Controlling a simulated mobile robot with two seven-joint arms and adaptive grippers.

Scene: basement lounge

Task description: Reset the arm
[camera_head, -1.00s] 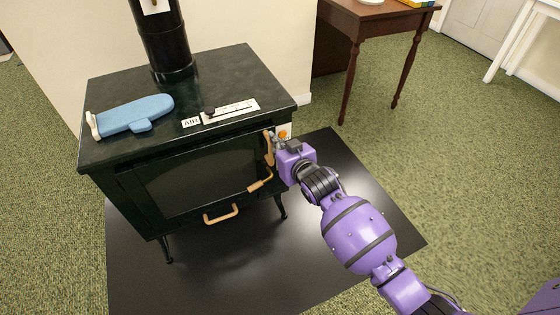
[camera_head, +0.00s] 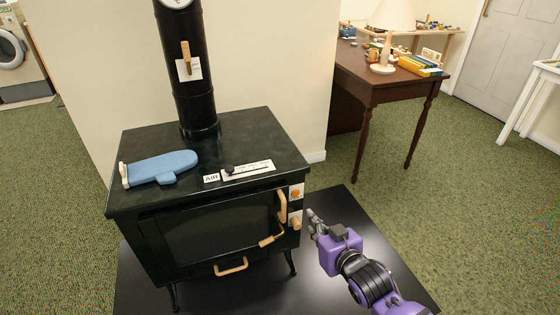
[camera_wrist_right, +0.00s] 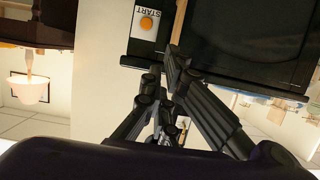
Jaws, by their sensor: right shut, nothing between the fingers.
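My right gripper (camera_head: 313,222) is shut and empty, just right of the black stove (camera_head: 222,225). It is apart from the stove's front right corner, near the wooden door handle (camera_head: 282,207) and a wooden knob (camera_head: 296,223). In the right wrist view the gripper's dark fingers (camera_wrist_right: 170,75) are close together, pointing toward the stove (camera_wrist_right: 240,40). The orange START button (camera_wrist_right: 146,23) on its white plate shows there, and also in the head view (camera_head: 296,193). My left gripper is out of view.
A blue oven mitt (camera_head: 163,166) and an AIR slider (camera_head: 248,169) are on the stove top. A dark mat (camera_head: 365,240) lies below. A brown table (camera_head: 360,85) with a lamp (camera_head: 384,65) stands at the back right. Green carpet (camera_head: 450,190) at right is open.

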